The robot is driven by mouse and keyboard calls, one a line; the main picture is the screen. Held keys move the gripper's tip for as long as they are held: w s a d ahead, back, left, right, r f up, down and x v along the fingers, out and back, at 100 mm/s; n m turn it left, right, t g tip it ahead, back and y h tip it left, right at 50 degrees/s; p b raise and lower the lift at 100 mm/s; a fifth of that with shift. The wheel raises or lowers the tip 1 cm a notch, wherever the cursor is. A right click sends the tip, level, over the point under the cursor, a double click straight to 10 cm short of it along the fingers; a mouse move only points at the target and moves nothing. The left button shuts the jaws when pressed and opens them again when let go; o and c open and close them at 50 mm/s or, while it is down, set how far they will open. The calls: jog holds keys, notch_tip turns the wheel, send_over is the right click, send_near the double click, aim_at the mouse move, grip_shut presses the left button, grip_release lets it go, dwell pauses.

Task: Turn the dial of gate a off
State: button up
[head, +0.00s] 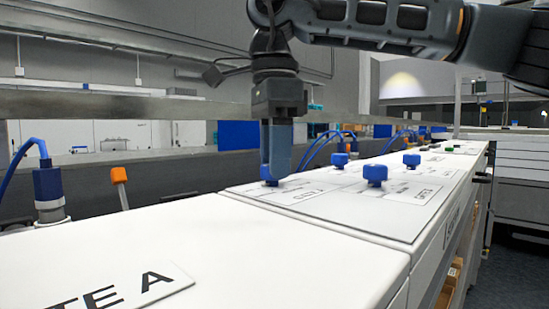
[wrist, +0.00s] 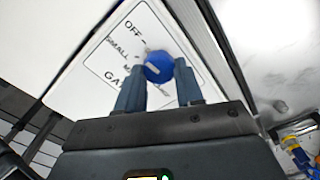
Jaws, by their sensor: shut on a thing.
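In the head view, my gripper (head: 276,172) points straight down at the near left corner of the white dial panel (head: 330,219). It is shut on a blue dial (head: 267,181), which its fingers mostly hide. In the wrist view, the blue dial (wrist: 158,60) sits between the two fingertips of my gripper (wrist: 159,76). A light mark shows on the dial's top; its exact aim is hard to tell. The printed plate (wrist: 128,58) around it reads OFF, SMALL and a partly hidden word starting with GA. The gate's letter is hidden.
More blue dials (head: 375,175) stand on the panel to the right and behind. A large label (head: 120,295) ending in TE A lies on the near white surface. An orange-topped lever (head: 119,176) and a blue cable connector (head: 48,184) stand at left. A metal rail (head: 100,105) runs behind.

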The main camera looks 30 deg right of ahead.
jog(key=shift+m, duration=0.7)
jog(key=o, duration=1)
jog(key=shift+o, duration=0.2)
jog(key=shift+r, duration=0.1)
notch_tip(320, 180, up, 8)
jog(key=shift+f, duration=0.2)
jog(key=shift+b, duration=0.3)
